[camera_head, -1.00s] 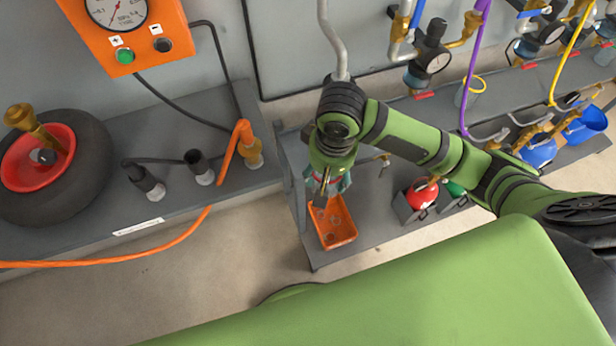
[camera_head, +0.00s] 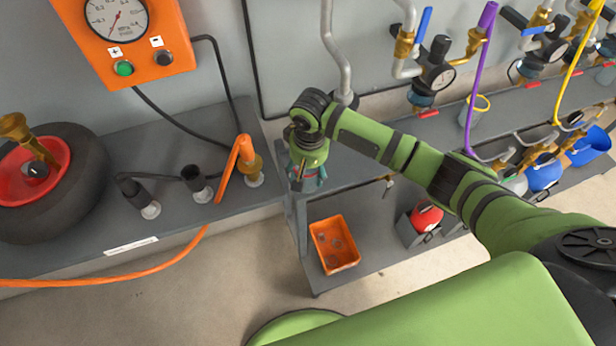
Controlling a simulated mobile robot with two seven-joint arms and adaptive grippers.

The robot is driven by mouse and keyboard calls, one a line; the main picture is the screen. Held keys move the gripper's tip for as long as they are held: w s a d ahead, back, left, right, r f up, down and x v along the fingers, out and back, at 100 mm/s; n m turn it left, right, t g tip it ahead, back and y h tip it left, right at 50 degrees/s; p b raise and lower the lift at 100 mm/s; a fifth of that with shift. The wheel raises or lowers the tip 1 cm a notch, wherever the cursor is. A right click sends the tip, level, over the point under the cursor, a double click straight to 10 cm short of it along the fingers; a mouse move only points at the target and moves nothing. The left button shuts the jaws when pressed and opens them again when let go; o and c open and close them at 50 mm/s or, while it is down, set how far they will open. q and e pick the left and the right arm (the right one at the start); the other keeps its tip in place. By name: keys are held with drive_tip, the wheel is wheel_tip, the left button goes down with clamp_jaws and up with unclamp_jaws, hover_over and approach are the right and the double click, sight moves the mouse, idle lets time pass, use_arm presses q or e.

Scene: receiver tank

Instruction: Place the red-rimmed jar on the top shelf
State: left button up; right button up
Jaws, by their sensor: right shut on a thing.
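My right gripper (camera_head: 307,183) points down above the left end of the grey shelf unit, its arm coming in from the right. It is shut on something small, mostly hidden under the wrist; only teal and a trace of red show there. I take this to be the red-rimmed jar, but its shape cannot be made out. The top shelf (camera_head: 350,172) is a narrow grey board behind and beside the gripper. Whether the held thing touches it cannot be told. My left gripper is not in view.
An orange bin (camera_head: 334,244) with small things inside stands on the lower shelf (camera_head: 383,243), left of a red ball-like object (camera_head: 426,215). A yellow-rimmed cup (camera_head: 476,110) and blue buckets (camera_head: 590,146) stand further right. A bench with an orange hose (camera_head: 190,246) is at left.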

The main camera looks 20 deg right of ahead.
drive_tip(key=shift+f, duration=1.55)
drive_tip(key=shift+s+f, duration=0.1)
drive_tip(key=shift+f, duration=0.05)
drive_tip(key=o, duration=1.3)
drive_tip(key=r, duration=0.8)
drive_tip(key=r+p, duration=0.1)
drive_tip(key=r, duration=0.3)
drive_tip(key=shift+s+d+r, duration=0.1)
drive_tip(key=shift+s+r, duration=0.1)
drive_tip(key=shift+s, duration=0.1)
